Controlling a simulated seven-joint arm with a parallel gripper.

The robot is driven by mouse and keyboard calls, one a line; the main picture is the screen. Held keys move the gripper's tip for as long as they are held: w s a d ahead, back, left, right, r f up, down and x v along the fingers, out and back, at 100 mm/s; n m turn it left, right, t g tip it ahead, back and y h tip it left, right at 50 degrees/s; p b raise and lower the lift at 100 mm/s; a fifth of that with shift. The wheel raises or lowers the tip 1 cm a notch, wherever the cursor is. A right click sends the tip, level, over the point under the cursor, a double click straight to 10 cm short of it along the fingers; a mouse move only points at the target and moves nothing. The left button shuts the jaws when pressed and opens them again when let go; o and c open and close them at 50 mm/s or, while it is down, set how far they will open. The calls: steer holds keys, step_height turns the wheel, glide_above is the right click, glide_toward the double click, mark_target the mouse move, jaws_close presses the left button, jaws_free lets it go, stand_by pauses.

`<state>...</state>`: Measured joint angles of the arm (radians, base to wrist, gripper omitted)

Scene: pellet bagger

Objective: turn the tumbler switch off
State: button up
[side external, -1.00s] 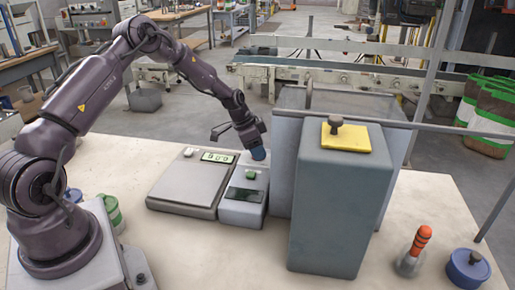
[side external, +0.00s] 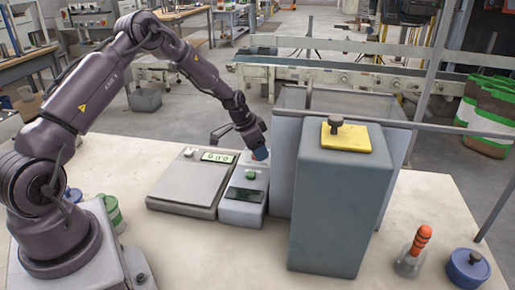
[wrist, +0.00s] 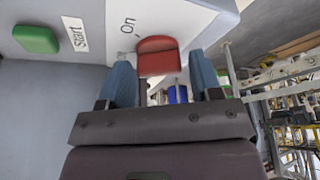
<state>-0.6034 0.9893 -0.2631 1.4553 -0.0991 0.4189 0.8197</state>
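The tumbler switch is a red rocker (wrist: 157,56) on the pale panel of the control box (side external: 243,208). The word "On" is printed beside it. In the wrist view the switch lies between the tips of the two blue fingers of my gripper (wrist: 160,62), with a gap on each side. My gripper is open and holds nothing. In the side view my gripper (side external: 260,153) is low over the far end of the control box, and the switch is mostly hidden there. I cannot tell whether a fingertip touches the panel.
A green button (wrist: 36,39) labelled "Start" sits beside the switch. A scale (side external: 186,185) with a lit display adjoins the box on the left. A tall grey bin (side external: 335,215) with a yellow top stands close on the right.

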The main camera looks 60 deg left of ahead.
steer(key=shift+o, duration=0.7)
steer(key=v, duration=1.3)
steer(key=shift+s+f, duration=0.1)
steer(key=shift+f, duration=0.05)
